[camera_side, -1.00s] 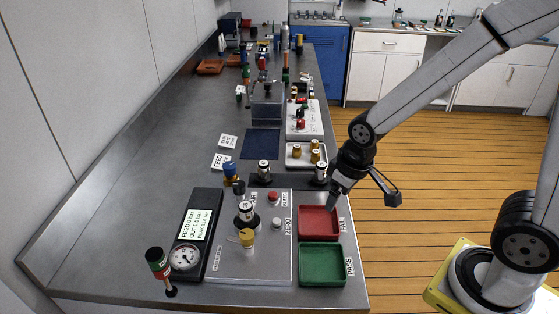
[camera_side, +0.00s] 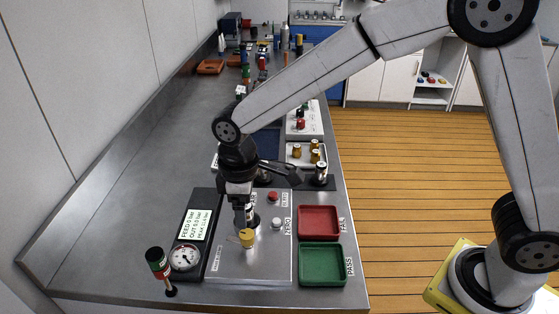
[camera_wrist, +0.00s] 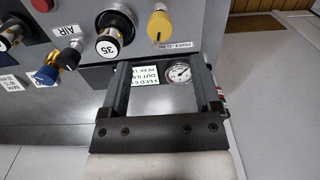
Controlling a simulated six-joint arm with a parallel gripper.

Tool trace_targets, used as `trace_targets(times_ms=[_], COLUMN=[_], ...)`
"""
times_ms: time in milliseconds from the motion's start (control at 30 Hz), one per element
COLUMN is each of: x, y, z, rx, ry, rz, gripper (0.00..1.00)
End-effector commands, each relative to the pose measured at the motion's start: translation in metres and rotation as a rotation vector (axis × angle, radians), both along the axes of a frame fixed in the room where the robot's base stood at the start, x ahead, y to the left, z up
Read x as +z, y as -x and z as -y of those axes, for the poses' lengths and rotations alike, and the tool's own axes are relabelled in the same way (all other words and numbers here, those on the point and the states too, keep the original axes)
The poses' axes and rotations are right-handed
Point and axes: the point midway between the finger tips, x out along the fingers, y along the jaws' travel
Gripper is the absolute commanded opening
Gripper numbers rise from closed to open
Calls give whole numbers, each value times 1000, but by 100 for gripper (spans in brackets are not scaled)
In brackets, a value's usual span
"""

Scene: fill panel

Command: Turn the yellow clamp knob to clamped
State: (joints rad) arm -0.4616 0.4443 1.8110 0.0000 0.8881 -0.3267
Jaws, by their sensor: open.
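The yellow clamp knob (camera_side: 247,239) stands on the grey panel plate (camera_side: 265,267), with a thin bar pointing left from it. In the wrist view the yellow knob (camera_wrist: 160,25) is ahead of my fingertips and apart from them. My gripper (camera_side: 240,222) points down over the panel, just behind the knob in the side view. In the wrist view my gripper (camera_wrist: 161,64) has its two fingers wide apart with nothing between them. The knob's lower label is only partly readable, so its set position is unclear.
The black regulator labelled 35 (camera_wrist: 107,45) stands close to my gripper, partly hidden in the side view. A pressure gauge (camera_side: 186,258) and display (camera_side: 195,224) are left. Red (camera_side: 318,222) and green (camera_side: 322,264) trays lie right.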

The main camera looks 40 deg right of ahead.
Motion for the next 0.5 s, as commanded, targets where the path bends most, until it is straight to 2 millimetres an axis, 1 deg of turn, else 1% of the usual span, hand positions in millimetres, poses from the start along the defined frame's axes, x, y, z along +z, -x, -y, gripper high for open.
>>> trace_targets(times_ms=[167,267,500], x=[-4,-11,-37], y=[0,0,0], z=[0,1,1], rx=[-2,-2,-3], ry=[-1,0,1], rz=[1,0,-2], gripper=[81,81,81])
